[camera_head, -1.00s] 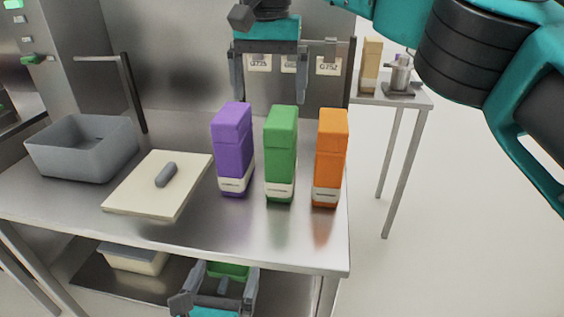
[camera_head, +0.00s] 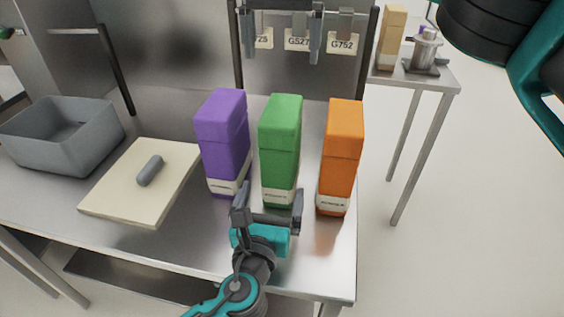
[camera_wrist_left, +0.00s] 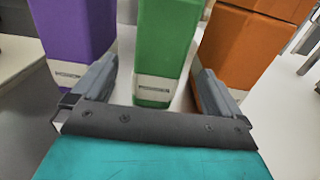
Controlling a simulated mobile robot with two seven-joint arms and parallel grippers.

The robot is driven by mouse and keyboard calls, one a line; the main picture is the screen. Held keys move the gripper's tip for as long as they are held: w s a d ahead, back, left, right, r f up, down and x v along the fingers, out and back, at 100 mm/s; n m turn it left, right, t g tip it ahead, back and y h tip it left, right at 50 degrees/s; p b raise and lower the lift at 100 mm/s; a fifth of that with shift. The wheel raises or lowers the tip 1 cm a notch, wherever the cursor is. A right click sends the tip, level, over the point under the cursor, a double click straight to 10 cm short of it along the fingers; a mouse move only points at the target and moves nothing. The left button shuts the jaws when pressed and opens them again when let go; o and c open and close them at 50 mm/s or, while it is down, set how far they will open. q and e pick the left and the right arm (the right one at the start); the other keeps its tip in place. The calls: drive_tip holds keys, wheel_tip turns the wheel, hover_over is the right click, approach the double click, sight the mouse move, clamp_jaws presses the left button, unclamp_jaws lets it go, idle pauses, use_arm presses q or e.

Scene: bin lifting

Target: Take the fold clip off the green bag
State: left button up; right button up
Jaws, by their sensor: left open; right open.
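The green bag (camera_head: 281,140) stands upright on the steel table, with a folded top and a pale label low on its front. I cannot make out a fold clip on it. My left gripper (camera_head: 269,205) is open and empty in front of the green bag's lower part. In the left wrist view the green bag (camera_wrist_left: 165,45) shows between and beyond the open fingers (camera_wrist_left: 155,85), and I see no grip on it. My right gripper (camera_head: 281,38) is open and empty, high behind the bags; its upper part is out of frame.
A purple bag (camera_head: 224,140) stands close on the left, an orange bag (camera_head: 341,150) on the right. A cream board (camera_head: 118,199) with a grey rounded piece (camera_head: 150,170) and a grey bin (camera_head: 52,145) are further left. Tags (camera_head: 343,45) hang behind.

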sight(281, 110)
use_arm(q)
drive_tip(key=w, duration=0.2)
drive_tip(key=w+d, duration=0.1)
drive_tip(key=w, duration=0.4)
drive_tip(key=shift+w+d, duration=0.25)
drive_tip(key=shift+w, duration=0.1)
drive_tip(key=c, duration=1.4)
use_arm(e)
drive_tip(key=f+t+h, duration=0.1)
drive_tip(key=s+f+t+h, duration=0.1)
drive_tip(key=t, duration=0.1)
drive_tip(key=f+t+h, duration=0.1)
drive_tip(key=shift+s+d+f+m, duration=0.1)
drive_tip(key=shift+s+f+m, duration=0.1)
drive_tip(key=shift+s+m, duration=0.15)
drive_tip(key=shift+s+f+t, duration=0.2)
drive_tip(key=shift+s+t, duration=0.15)
drive_tip(key=shift+t, duration=0.35)
drive_tip(key=shift+s+a+f+t+y, duration=0.8)
drive_tip(key=shift+s+t, duration=0.9)
drive_tip(key=shift+s, duration=0.5)
drive_tip(key=x, duration=1.1)
drive_tip(key=shift+w+d+f, duration=0.2)
drive_tip(key=shift+w+f, duration=0.05)
drive_tip(key=shift+f, duration=0.1)
